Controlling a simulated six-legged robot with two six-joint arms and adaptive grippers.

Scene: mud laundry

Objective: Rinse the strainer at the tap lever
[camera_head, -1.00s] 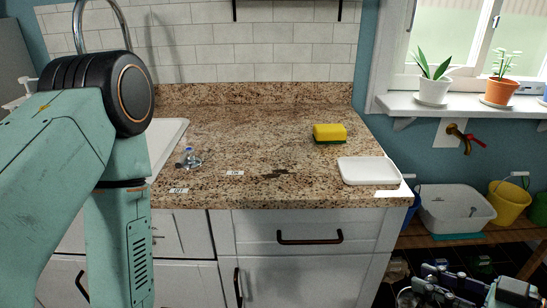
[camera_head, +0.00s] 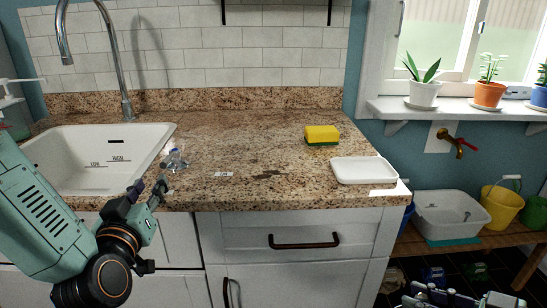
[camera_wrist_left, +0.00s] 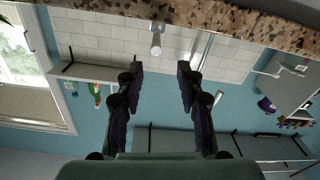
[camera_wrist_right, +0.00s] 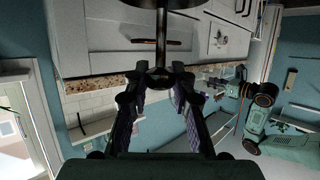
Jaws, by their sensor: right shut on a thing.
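A small chrome tap lever (camera_head: 175,160) with a blue cap stands on the counter at the sink's right rim. My left gripper (camera_head: 149,190) is just below and left of it, by the counter's front edge. In the left wrist view it is open (camera_wrist_left: 160,72) with nothing between its fingers. My right gripper (camera_wrist_right: 157,82) is shut on a dark post with a round collar, apparently the strainer's handle (camera_wrist_right: 161,40). The strainer's full shape is not visible. In the head view only parts of my right arm show at the bottom right edge.
The white sink (camera_head: 60,155), marked LOW and HIGH, lies left under a tall curved faucet (camera_head: 124,90). A yellow sponge (camera_head: 321,134) and white tray (camera_head: 365,171) sit on the right counter. A red-handled wall tap (camera_head: 455,143) is above a white tub (camera_head: 450,215).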

